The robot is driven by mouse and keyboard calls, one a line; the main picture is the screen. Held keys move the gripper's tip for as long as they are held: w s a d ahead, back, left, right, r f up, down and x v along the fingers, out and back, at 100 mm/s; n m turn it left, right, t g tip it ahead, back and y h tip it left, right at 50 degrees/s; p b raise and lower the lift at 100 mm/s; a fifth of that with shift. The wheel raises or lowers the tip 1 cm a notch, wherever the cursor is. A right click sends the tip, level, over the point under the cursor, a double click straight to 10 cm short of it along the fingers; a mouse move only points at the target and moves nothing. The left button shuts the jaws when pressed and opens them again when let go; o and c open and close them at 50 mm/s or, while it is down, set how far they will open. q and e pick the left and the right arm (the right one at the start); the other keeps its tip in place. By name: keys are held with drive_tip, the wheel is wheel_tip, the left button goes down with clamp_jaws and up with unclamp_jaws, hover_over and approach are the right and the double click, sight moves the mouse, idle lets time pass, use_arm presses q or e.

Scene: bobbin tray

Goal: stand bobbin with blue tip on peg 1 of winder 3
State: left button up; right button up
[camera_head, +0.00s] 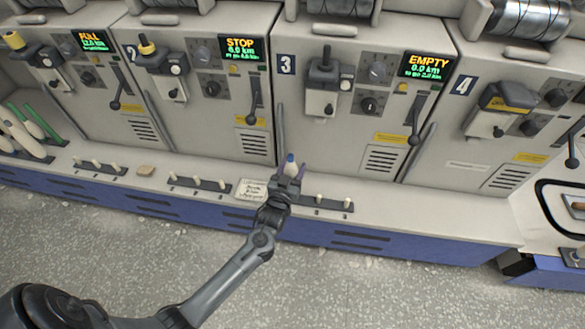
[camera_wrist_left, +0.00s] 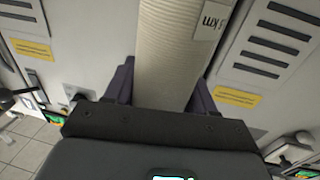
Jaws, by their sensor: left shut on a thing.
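My left gripper (camera_head: 288,174) is shut on a pale bobbin with a blue tip (camera_head: 291,160). The bobbin looks roughly upright above the left part of the peg strip (camera_head: 333,208) in front of winder 3 (camera_head: 338,110). Two pegs show on that strip to the right of my gripper; its left end is hidden behind my gripper. I cannot tell whether the bobbin is on a peg. In the left wrist view the wound bobbin (camera_wrist_left: 178,50) with a white label stands between both fingers. My right gripper is not in view.
Winder 3's screen (camera_head: 426,65) reads EMPTY. A paper card (camera_head: 250,190) lies left of my gripper. Another peg strip (camera_head: 198,182) stands before the winder on the left. Several bobbins (camera_head: 22,130) lie at the far left. The ledge right of the strip is clear.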

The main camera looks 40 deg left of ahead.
use_arm(q)
drive_tip(key=shift+p, duration=0.65)
idle(1.0)
drive_tip(key=shift+f+b, duration=0.4)
drive_tip(key=shift+f, duration=0.2)
idle(0.4)
drive_tip(key=o, duration=0.8)
drive_tip(key=shift+o, duration=0.2)
drive_tip(key=shift+s+d+r+p, duration=0.1)
drive_tip(key=shift+s+d+p, duration=0.2)
drive_tip(key=shift+s+p, duration=0.4)
drive_tip(key=p+v, duration=0.5)
drive_tip(key=v, duration=0.4)
drive_tip(key=shift+s+p, duration=0.25)
drive_tip(key=shift+p, duration=0.05)
